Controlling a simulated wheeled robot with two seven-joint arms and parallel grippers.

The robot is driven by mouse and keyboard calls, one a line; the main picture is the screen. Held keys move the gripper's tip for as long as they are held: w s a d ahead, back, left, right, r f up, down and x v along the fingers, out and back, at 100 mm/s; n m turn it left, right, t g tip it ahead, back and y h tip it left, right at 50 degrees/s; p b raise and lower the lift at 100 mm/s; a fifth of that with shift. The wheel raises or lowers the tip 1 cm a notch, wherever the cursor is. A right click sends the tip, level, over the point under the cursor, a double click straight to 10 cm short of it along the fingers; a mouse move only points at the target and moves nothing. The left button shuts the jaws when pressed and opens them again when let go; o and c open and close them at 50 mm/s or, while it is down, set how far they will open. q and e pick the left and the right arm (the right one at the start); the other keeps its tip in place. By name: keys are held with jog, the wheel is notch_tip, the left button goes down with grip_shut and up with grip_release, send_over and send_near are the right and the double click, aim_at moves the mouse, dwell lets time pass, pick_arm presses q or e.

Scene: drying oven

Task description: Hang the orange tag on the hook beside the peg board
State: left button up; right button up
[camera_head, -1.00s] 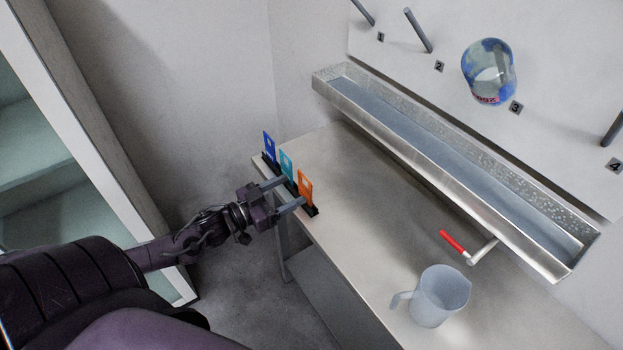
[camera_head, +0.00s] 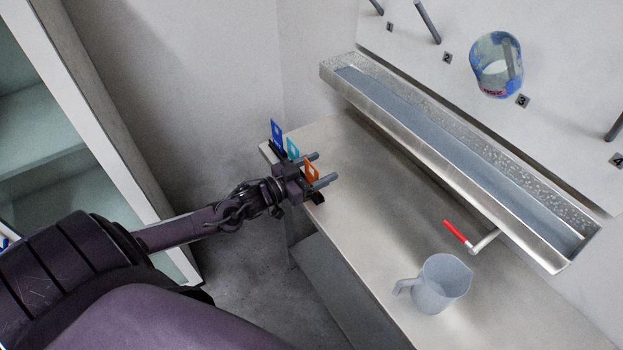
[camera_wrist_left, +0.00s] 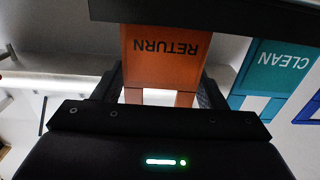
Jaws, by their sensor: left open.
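The orange tag (camera_head: 312,171) stands in a black holder (camera_head: 318,198) at the left edge of the metal counter, beside a teal tag (camera_head: 293,148) and a blue tag (camera_head: 277,133). My left gripper (camera_head: 327,168) is open, with its two fingers on either side of the orange tag. In the left wrist view the orange tag (camera_wrist_left: 165,55) reads RETURN, upside down, between the fingers. Whether either finger touches it, I cannot tell. The white peg board (camera_head: 560,90) is at the upper right, with numbered pegs. I cannot make out the hook. My right gripper is not in view.
A clear, blue-marked beaker (camera_head: 497,66) hangs on the peg board above label 3. A long metal trough (camera_head: 450,150) runs below the board, with a red-handled tap (camera_head: 458,232) under it. A plastic jug (camera_head: 440,284) stands on the counter (camera_head: 350,215). A glass-fronted cabinet (camera_head: 110,120) is at left.

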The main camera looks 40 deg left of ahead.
pick_arm(q)
jog(key=shift+c, duration=0.2)
jog(key=c, duration=0.7)
notch_tip(320, 180, up, 20)
